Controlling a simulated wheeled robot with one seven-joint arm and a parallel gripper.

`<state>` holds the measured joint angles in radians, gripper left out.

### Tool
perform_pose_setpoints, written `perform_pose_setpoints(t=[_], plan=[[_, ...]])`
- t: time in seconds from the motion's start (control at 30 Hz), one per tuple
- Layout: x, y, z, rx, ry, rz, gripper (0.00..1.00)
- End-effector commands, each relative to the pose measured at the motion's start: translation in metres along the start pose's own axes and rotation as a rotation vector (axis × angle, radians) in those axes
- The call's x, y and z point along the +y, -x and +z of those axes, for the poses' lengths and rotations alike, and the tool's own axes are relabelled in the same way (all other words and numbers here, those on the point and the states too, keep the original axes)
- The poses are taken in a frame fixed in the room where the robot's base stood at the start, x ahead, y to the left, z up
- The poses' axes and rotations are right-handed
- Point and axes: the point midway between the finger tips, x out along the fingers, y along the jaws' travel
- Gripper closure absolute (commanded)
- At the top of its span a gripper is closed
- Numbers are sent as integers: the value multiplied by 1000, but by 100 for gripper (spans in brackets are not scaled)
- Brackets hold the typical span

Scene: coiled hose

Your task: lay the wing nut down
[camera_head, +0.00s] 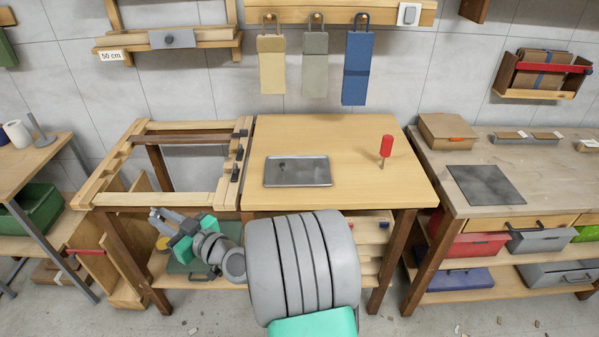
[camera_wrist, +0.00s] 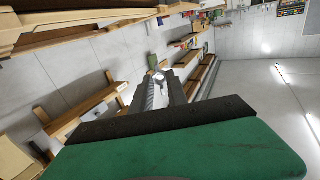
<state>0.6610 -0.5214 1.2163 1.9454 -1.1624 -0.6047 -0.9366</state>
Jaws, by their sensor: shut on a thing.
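My gripper (camera_head: 156,215) is at the left in the head view, in front of the open wooden frame and left of the workbench. In the wrist view my gripper (camera_wrist: 160,84) is shut on a small pale metal piece, the wing nut (camera_wrist: 153,62), at the fingertips. The wing nut is too small to make out in the head view, and its shape is unclear. A shallow grey metal tray (camera_head: 310,180) lies on the workbench, apart from my gripper, with a small dark mark or item near its far left part.
The workbench top (camera_head: 350,135) is mostly bare. A red-handled tool (camera_head: 386,148) stands upright right of the tray. Dark clamps (camera_head: 238,160) line the bench's left edge beside the wooden frame (camera_head: 110,163). Another bench (camera_head: 520,185) stands at the right.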

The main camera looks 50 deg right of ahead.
Motion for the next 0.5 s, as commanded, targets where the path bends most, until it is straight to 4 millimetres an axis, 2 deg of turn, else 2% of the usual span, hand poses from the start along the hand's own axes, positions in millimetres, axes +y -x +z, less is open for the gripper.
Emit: perform_pose_setpoints(t=[0.03,0.17,0.27,0.3,0.4,0.5], plan=[[22,6,-1,-3,4,55,100],[89,32,-6,-14,2,235,100],[143,65,-12,-17,-1,391,100],[164,81,-15,-16,-2,457,100],[210,123,-23,-10,-4,614,100],[241,161,-31,0,-5,736,100]])
